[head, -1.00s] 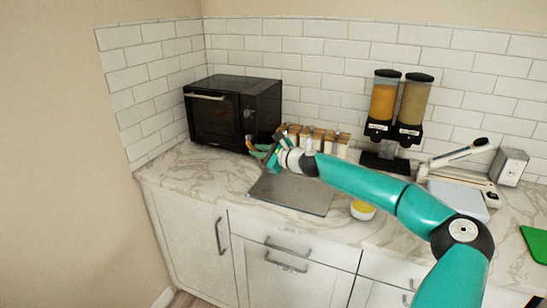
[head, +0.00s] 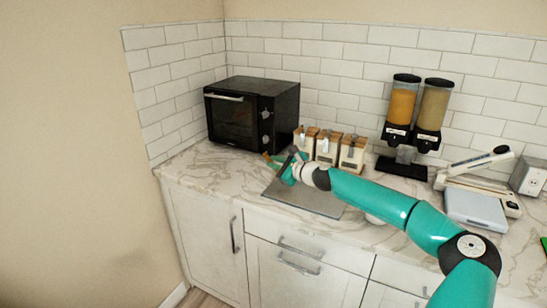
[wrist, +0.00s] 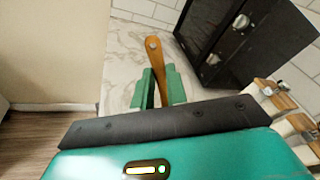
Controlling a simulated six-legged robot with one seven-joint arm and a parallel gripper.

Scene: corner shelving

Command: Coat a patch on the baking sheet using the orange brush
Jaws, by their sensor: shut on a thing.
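My gripper (head: 278,162) is over the back left part of the baking sheet, in front of the black oven. In the wrist view my gripper (wrist: 160,78) has its green fingers shut on the orange brush (wrist: 155,58). The brush's orange-brown handle stands up between the fingers, with a small hole near its end. Its bristle end is hidden. The grey, flat baking sheet (head: 308,199) lies on the marble counter below my gripper and forearm. I cannot tell whether the bristles touch it. A small white bowl (head: 374,219) is mostly hidden behind my arm.
The black oven (head: 250,112) stands at the back left. Wood-lidded containers (head: 327,146) stand behind the sheet, near my gripper. Two dispensers (head: 418,112), a scale (head: 474,207) and a sealer-like device (head: 480,182) are on the right. The counter left of the sheet is clear.

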